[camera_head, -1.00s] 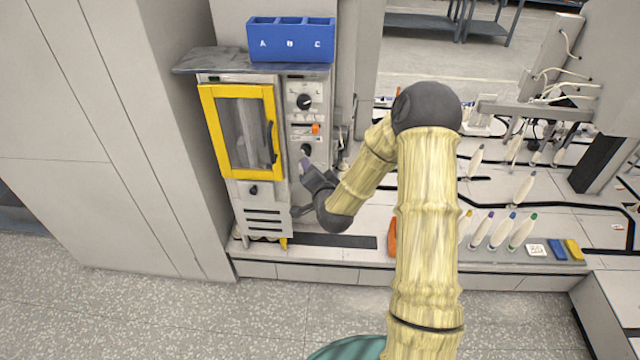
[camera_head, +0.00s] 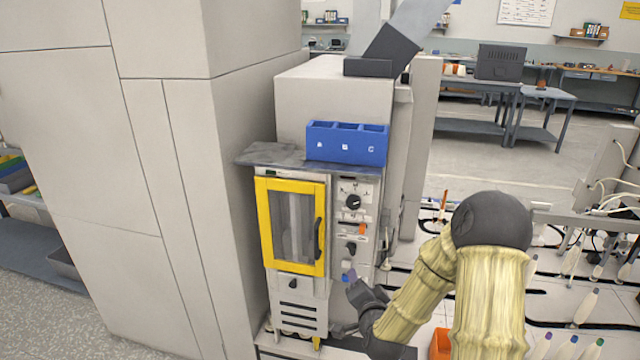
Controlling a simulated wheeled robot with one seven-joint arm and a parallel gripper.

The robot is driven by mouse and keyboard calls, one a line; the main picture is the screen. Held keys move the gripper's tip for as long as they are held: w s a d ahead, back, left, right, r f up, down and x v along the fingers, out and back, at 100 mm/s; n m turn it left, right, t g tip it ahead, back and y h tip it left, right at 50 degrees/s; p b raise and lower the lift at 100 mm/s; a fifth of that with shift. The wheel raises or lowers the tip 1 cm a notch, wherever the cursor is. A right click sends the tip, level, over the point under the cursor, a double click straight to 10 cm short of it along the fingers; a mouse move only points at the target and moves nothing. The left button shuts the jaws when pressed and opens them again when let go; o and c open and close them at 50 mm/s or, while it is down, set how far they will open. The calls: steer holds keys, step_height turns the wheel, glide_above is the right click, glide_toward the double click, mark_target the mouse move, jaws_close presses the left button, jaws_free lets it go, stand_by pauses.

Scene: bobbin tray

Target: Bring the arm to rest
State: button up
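My gripper (camera_head: 356,284) is at the end of my bamboo-textured arm, low in front of the control panel of the yellow-doored machine (camera_head: 292,226). Its fingers are small and partly hidden by its own dark body, so I cannot tell whether they are open or shut. A small purple patch (camera_head: 349,275) shows at the fingertips; I cannot tell whether it is a held thing or part of the machine. The arm is bent, with its dark elbow at the right of the gripper.
A blue three-compartment box (camera_head: 347,143) marked A, B, C sits on the ledge above the machine. An orange thing (camera_head: 440,344) is beside my arm at the bottom. White bobbins with coloured tips (camera_head: 585,307) stand at the right. A tall grey cabinet (camera_head: 150,180) fills the left.

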steer(key=s+r+n+g+p, duration=0.5)
steer(key=s+r+g, duration=0.1)
steer(key=s, duration=0.5)
steer(key=s+r+n+g+p, duration=0.5)
steer(key=s+r, duration=0.4)
steer(key=s, duration=0.3)
steer(key=shift+g+p, duration=0.5)
steer(key=shift+g, duration=0.1)
steer(key=shift+a, duration=0.1)
steer(key=shift+c, duration=0.5)
